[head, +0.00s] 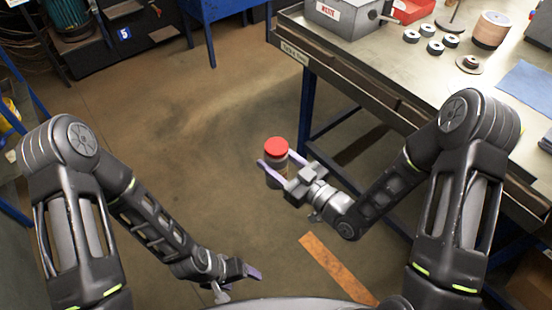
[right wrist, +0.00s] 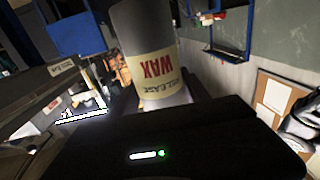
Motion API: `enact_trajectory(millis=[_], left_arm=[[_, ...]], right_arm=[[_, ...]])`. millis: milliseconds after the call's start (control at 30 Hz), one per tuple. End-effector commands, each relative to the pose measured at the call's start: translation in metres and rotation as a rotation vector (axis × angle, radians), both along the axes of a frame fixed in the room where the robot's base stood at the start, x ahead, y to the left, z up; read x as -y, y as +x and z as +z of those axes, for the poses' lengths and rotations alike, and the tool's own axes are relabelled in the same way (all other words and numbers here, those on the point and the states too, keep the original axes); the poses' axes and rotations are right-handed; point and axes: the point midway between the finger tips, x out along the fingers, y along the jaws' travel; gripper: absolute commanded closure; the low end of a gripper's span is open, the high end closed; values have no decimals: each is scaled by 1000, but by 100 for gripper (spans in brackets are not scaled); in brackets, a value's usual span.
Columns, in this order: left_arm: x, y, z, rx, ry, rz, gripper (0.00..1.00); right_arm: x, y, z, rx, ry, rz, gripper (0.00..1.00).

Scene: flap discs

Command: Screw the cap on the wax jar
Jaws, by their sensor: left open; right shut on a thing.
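The right gripper's pale purple fingers are shut around the jar's sides. In the right wrist view the jar (right wrist: 152,60) shows a cream label with red WAX lettering, upside down in that picture; the cap is out of sight there. My left gripper (head: 252,272) is open and empty, low at the bottom middle, apart from the jar.
A metal workbench (head: 395,65) stands at the right. On it are a grey waste box (head: 342,18), a red bin (head: 412,10), several discs (head: 428,31), a wooden spool (head: 491,30) and a blue cloth (head: 528,85). Open floor lies left of the jar.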

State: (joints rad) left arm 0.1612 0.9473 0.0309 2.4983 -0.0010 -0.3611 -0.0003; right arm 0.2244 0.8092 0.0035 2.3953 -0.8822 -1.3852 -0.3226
Motion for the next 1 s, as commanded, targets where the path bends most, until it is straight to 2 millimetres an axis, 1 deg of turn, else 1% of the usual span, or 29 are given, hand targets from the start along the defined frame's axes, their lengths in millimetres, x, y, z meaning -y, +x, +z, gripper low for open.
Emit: enact_trajectory(millis=[233,367,467,567,600,700,800,833,900,1000], left_arm=[[0,1,0,1,1,-1,25],[0,1,0,1,1,-1,25],[0,1,0,1,1,-1,25],[0,1,0,1,1,-1,25],[0,1,0,1,1,-1,25],[0,1,0,1,1,-1,25],[0,1,0,1,1,-1,25],[0,1,0,1,1,-1,25],[0,1,0,1,1,-1,25],[0,1,0,1,1,-1,25]], right_arm=[[1,3,3,6,1,-8,100],[13,17,8,11,-7,-71,100],[34,39,18,16,-14,-174,100],[64,64,31,19,-20,-314,100],[77,73,38,21,-21,-373,100],[110,91,53,19,-16,-516,100],[136,101,64,13,-7,-626,100],[142,103,66,11,-4,-650,100],[151,105,69,7,-1,-688,100],[155,106,70,4,2,-704,100]])
